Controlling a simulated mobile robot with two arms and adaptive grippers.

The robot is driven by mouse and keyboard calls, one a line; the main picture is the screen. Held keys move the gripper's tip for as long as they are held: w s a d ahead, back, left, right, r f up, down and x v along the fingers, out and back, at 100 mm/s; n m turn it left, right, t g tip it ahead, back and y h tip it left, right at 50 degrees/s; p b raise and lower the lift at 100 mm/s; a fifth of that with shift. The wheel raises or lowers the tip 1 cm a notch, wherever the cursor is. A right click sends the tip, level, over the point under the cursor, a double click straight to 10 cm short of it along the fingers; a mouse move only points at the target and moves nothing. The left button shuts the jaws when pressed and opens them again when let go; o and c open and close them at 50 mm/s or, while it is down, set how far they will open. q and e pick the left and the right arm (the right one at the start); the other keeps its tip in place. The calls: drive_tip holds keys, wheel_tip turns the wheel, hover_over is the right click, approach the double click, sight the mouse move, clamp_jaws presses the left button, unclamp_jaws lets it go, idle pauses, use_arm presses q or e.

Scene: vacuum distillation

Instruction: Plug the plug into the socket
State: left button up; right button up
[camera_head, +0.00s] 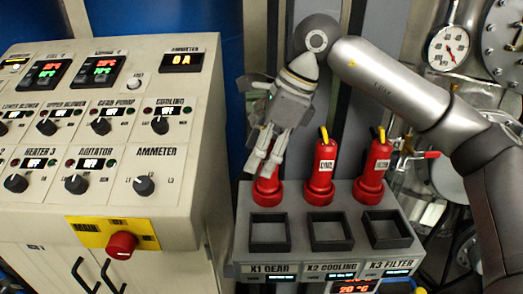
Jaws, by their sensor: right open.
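Three red plugs with round bases stand upright along the back of a grey socket box (243,252). The left plug (267,192) is partly hidden behind my right gripper; the middle plug (319,180) and right plug (373,176) show clearly. Three square black-framed sockets lie in front of them: X1 Gear (269,230), X2 Cooling (330,232) and X3 Filter (387,229). All three look empty. My right gripper (262,168) points down at the left plug's upper part, its fingers open. I cannot tell whether they touch it. My left gripper is not in view.
A beige control panel (185,115) with several knobs and a red emergency button (121,245) stands close on the left. Gauges (449,47), metal pipes and a red-handled valve (418,155) are at the right, near my right arm.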

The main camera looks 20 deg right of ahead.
drive_tip(key=v, duration=1.2)
idle(0.3)
